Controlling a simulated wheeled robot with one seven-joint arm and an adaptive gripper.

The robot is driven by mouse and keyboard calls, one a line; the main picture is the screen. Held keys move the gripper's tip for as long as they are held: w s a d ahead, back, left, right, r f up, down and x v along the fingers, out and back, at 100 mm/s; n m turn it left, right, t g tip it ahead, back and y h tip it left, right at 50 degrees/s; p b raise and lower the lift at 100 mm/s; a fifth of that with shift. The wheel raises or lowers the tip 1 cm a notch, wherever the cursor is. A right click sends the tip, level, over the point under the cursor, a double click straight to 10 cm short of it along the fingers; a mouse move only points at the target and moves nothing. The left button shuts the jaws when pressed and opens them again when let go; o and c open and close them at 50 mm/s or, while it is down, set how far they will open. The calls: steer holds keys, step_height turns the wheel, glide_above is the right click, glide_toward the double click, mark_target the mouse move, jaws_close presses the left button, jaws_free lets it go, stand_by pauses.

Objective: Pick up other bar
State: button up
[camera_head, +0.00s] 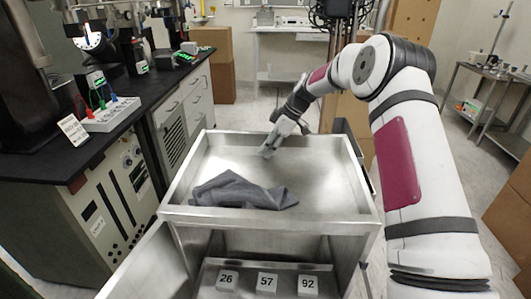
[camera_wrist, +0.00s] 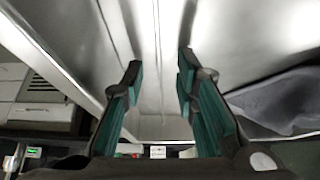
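I cannot make out a bar in either view. My gripper (camera_head: 268,151) reaches down into the metal top tray of the cart (camera_head: 330,209), near its back wall. In the wrist view my gripper (camera_wrist: 160,65) is open, its two green-padded fingers well apart. Only bare, shiny metal shows between the fingers. A crumpled dark grey cloth (camera_head: 240,191) lies in the front left of the tray. The cloth also shows at the right of the wrist view (camera_wrist: 275,103), apart from the fingers. What lies under the cloth is hidden.
Small white blocks numbered 26 (camera_head: 227,281), 57 (camera_head: 267,284) and 92 (camera_head: 307,285) sit on the cart's lower shelf. A black-topped bench (camera_head: 135,103) with instruments stands at the left. The tray's right side is clear. Cardboard boxes (camera_head: 508,215) stand at the right.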

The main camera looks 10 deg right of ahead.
steer(key=shift+c, duration=0.4)
jaws_close()
steer(key=shift+r, duration=0.15)
